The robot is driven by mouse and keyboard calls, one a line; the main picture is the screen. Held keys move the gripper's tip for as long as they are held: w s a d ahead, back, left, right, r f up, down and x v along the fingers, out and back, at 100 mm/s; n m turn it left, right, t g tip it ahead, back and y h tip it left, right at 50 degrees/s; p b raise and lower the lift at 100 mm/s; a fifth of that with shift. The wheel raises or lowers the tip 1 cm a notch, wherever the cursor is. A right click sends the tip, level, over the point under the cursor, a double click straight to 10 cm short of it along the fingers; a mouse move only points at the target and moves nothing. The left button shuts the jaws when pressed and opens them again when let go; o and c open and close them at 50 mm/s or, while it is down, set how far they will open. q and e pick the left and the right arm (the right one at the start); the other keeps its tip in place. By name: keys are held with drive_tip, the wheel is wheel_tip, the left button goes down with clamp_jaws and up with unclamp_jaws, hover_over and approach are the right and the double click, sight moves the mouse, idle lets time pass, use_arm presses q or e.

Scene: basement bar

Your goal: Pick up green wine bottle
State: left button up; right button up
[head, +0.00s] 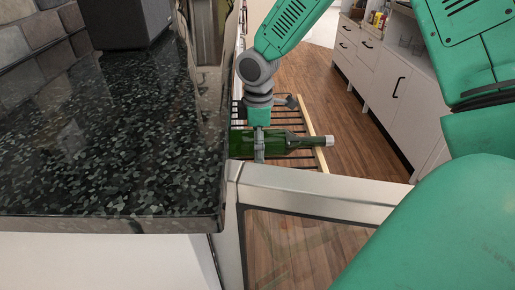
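The green wine bottle (285,140) lies on its side at the middle of the head view, its pale-capped neck pointing right. It lies over a dark wire rack (286,119) with a light wooden front strip, and the neck reaches past the strip. My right gripper (259,146) is at the bottle's body, pointing down. A grey finger crosses the near side of the bottle. The other finger is hidden, so I cannot tell whether the gripper is closed on it. My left gripper is out of view.
A metal-framed glass door (310,194) stands open just in front of the bottle. A dark speckled counter (100,130) fills the left, with a black box (123,22) on it. White cabinets (385,75) stand at the right beyond open wooden floor (345,110).

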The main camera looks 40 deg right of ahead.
drive_tip(key=shift+d+f, duration=0.2)
drive_tip(key=shift+a+r, duration=0.15)
drive_tip(key=shift+a, duration=0.2)
drive_tip(key=c, duration=1.8)
drive_tip(key=shift+o, duration=0.2)
drive_tip(key=shift+d, duration=0.1)
